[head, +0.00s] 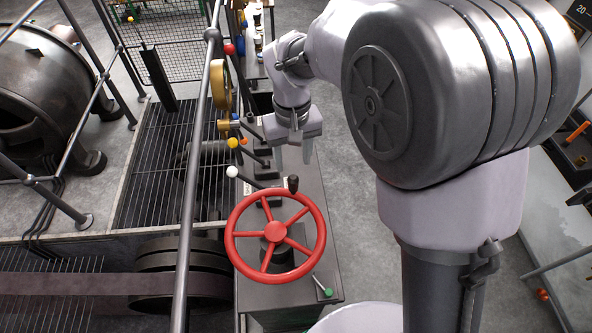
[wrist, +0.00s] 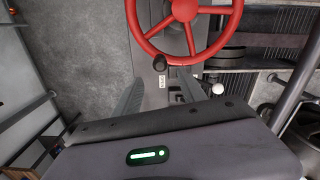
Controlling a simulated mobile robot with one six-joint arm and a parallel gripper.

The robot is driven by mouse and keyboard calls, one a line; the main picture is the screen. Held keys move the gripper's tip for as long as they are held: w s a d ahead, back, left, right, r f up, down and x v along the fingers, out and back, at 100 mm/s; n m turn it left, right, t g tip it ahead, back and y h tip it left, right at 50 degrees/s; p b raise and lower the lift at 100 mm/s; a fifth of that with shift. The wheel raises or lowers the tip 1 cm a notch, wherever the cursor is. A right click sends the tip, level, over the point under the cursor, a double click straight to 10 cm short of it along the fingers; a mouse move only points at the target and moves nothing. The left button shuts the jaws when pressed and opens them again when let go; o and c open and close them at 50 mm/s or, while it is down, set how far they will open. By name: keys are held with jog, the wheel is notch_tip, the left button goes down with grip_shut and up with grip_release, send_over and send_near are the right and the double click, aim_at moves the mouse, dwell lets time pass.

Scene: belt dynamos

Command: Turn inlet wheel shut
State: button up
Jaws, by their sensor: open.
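The red inlet wheel (head: 275,233) lies face up on the grey control stand in the head view, with several spokes and a dark knob handle (head: 293,184) on its far rim. My gripper (head: 292,152) points down above the stand, beyond the wheel and apart from it. In the wrist view the wheel (wrist: 186,12) is at the top, cut off by the frame edge, with its dark knob (wrist: 160,62) at the lower rim. The two fingers of my gripper (wrist: 160,98) are spread wide with nothing between them.
Levers with white (head: 232,171), yellow (head: 232,142) and red (head: 229,49) knobs line the stand's left side. A green-tipped lever (head: 328,292) is near the wheel's front right. A grey rail (head: 192,190) runs along the left. A brass ring (head: 220,85) stands beyond the levers.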

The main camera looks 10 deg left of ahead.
aim_at(293, 176)
jog(key=f, duration=0.3)
jog(key=f+b, duration=0.1)
jog(key=f, duration=0.2)
jog(key=f+b, duration=0.1)
jog(key=f, duration=0.2)
jog(key=shift+s+f, duration=0.15)
jog(key=shift+s, duration=0.15)
grip_shut()
dwell(0.7)
